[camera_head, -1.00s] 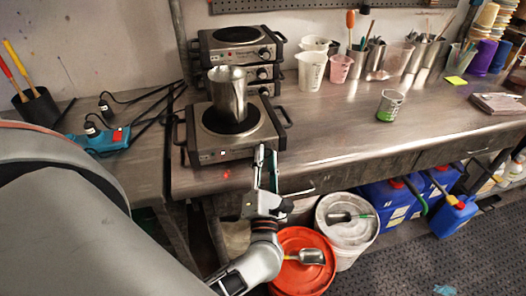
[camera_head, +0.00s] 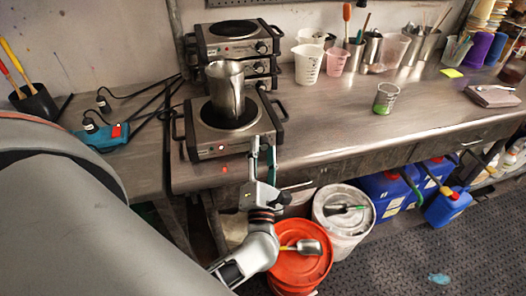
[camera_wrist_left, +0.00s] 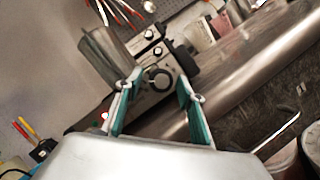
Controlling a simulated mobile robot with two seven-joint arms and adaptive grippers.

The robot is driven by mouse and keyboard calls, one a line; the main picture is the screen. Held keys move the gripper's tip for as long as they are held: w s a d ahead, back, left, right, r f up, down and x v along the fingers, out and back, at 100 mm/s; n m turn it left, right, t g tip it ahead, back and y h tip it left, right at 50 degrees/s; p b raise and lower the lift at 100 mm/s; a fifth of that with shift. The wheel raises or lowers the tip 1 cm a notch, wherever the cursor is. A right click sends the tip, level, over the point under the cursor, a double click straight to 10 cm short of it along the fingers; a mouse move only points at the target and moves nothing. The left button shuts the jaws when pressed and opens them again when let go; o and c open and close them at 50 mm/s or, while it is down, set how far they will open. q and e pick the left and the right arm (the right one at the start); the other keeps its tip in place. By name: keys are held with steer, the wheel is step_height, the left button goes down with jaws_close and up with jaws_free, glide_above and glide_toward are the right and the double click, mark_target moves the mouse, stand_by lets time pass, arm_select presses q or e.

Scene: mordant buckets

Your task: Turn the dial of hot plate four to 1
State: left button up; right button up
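A front hot plate (camera_head: 228,141) stands alone at the bench's front edge with a metal jug (camera_head: 227,88) on it; I cannot read a number on it. In the left wrist view its round dial (camera_wrist_left: 157,77) shows beyond and between my fingertips; its setting is unreadable. In the head view the dial is hidden behind my gripper. My left gripper (camera_head: 261,152) is open, its fingers apart at the plate's front right corner. Contact with the dial is not visible. The fingers also show in the left wrist view (camera_wrist_left: 158,88). My right gripper is out of view.
Stacked hot plates (camera_head: 235,45) stand behind. White beakers (camera_head: 308,63) and a small cup (camera_head: 386,98) are to the right. Below the bench edge are an orange bucket (camera_head: 299,268), a white bucket (camera_head: 344,230) and blue canisters (camera_head: 385,193).

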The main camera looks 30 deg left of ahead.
arm_select(q)
steer(key=shift+f, duration=0.2)
steer(key=shift+s+d+f, duration=0.25)
steer(key=shift+s+d, duration=0.1)
steer(key=shift+s, duration=0.15)
steer(key=v, duration=0.6)
steer(key=shift+s+d, duration=0.15)
steer(key=shift+s, duration=0.2)
steer(key=shift+r, duration=0.15)
